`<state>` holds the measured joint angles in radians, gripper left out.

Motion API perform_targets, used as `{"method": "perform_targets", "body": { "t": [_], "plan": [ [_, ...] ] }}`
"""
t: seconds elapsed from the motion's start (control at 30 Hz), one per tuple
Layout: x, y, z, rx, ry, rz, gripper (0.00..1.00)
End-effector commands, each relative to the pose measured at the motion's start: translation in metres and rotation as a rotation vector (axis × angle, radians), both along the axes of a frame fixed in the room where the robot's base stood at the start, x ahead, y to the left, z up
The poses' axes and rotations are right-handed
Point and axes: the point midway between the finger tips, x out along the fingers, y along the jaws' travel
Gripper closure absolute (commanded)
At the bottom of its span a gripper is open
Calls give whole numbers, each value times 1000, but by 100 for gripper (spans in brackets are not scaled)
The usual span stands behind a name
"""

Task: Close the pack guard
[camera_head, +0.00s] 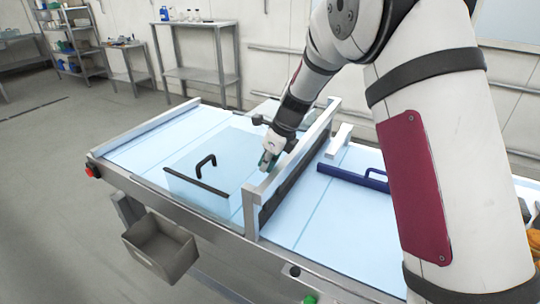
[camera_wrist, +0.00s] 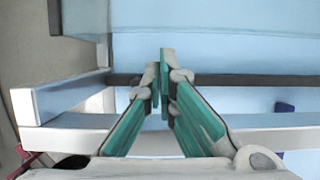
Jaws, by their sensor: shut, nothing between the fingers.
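A clear guard panel (camera_head: 208,188) with a black handle (camera_head: 205,165) stands over the pale blue conveyor on the left of the metal cross frame. A dark blue bar with a blue handle (camera_head: 360,178) lies on the right of the frame. I cannot tell which of these is the pack guard. My gripper (camera_head: 267,163) points down beside the cross frame, apart from both handles. In the wrist view my gripper (camera_wrist: 160,80) has its green fingers together and empty. A small dark blue part (camera_wrist: 285,107) shows at the right there.
The metal cross frame (camera_head: 251,210) stands across the conveyor, close to my gripper. A grey bin (camera_head: 160,249) hangs at the front side. A red button (camera_head: 89,172) is at the left end and a green button (camera_head: 309,300) at the front. The conveyor's left end is clear.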

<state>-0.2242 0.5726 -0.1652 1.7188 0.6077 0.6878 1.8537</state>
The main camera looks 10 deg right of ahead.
Motion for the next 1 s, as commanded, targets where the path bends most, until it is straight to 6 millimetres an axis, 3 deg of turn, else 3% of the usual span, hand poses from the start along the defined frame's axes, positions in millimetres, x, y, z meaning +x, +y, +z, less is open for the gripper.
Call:
{"method": "perform_targets", "body": {
  "t": [0.1,0.3,0.77,1.0],
  "plan": [
    [3,5,-17,0,1,0,100],
    [8,11,-33,0,0,1,100],
    [10,13,-36,0,-2,1,100],
    [28,37,-38,0,-4,7,100]
  ]
}}
